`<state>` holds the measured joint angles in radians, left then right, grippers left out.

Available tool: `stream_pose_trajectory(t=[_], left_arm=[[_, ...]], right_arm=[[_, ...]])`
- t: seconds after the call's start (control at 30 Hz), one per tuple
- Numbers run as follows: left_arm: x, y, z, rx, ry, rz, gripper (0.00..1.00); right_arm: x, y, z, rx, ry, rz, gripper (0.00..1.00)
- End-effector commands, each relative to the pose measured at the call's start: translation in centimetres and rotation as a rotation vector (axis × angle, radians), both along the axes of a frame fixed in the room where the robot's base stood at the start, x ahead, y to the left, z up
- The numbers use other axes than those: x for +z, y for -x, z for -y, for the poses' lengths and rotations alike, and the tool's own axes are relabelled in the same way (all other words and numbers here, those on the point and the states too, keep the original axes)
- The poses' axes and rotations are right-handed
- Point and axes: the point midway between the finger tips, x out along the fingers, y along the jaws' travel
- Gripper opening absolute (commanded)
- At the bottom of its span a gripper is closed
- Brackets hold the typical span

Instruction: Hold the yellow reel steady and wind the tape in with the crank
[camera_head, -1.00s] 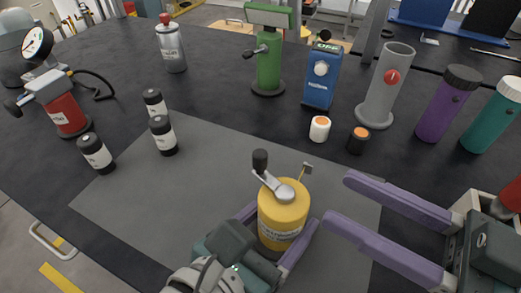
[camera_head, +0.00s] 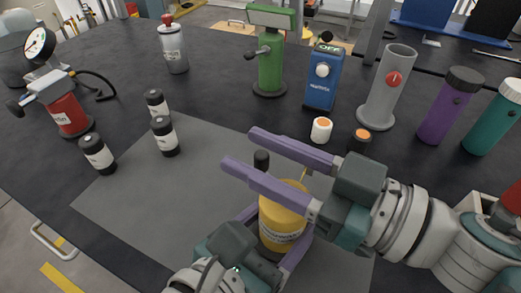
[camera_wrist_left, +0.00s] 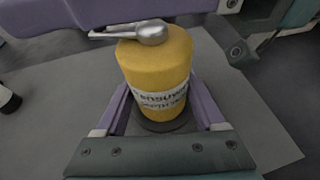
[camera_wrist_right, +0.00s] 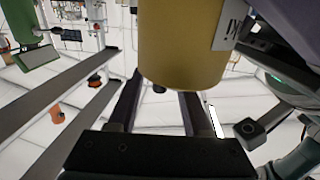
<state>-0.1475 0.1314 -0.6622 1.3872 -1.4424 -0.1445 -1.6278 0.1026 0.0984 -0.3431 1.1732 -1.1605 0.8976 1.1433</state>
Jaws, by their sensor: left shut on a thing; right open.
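The yellow reel (camera_head: 283,228) stands upright on the grey mat and also shows in the left wrist view (camera_wrist_left: 155,70). My left gripper (camera_head: 279,238) is shut on it, one purple finger on each side. The crank's black knob (camera_head: 261,159) stands up above the reel; its silver arm (camera_wrist_left: 135,31) shows in the left wrist view. My right gripper (camera_head: 239,149) is open over the reel, and the knob appears between its fingers in the head view. Whether they touch it I cannot tell. A small tape end (camera_head: 304,173) is mostly hidden behind the right gripper.
A blue device (camera_head: 322,80), grey tube (camera_head: 386,90) and purple bottle (camera_head: 448,108) stand farther back.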

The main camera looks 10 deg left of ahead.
Motion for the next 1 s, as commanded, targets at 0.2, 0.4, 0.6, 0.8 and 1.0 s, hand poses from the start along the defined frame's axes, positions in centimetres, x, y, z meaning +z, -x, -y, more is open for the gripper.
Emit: stream_pose_trajectory(t=[0.2, 0.4, 0.6, 0.8, 1.0], left_arm=[[0.0, 0.0, 0.0, 0.0, 0.0, 0.0, 0.0], [0.0, 0.0, 0.0, 0.0, 0.0, 0.0, 0.0], [0.01, 0.0, 0.0, 0.0, 0.0, 0.0, 0.0], [0.01, 0.0, 0.0, 0.0, 0.0, 0.0, 0.0], [0.02, -0.01, 0.0, 0.0, 0.0, 0.0, 0.0]], right_arm=[[0.01, 0.01, 0.02, 0.0, 0.0, 0.0, 0.41], [0.01, 0.02, 0.04, 0.0, -0.001, 0.0, 0.18], [0.01, 0.02, 0.05, -0.001, -0.001, 0.0, 0.0], [0.01, 0.02, 0.05, 0.0, -0.001, 0.0, 0.0], [0.01, 0.02, 0.05, -0.005, -0.001, 0.0, 0.0]])
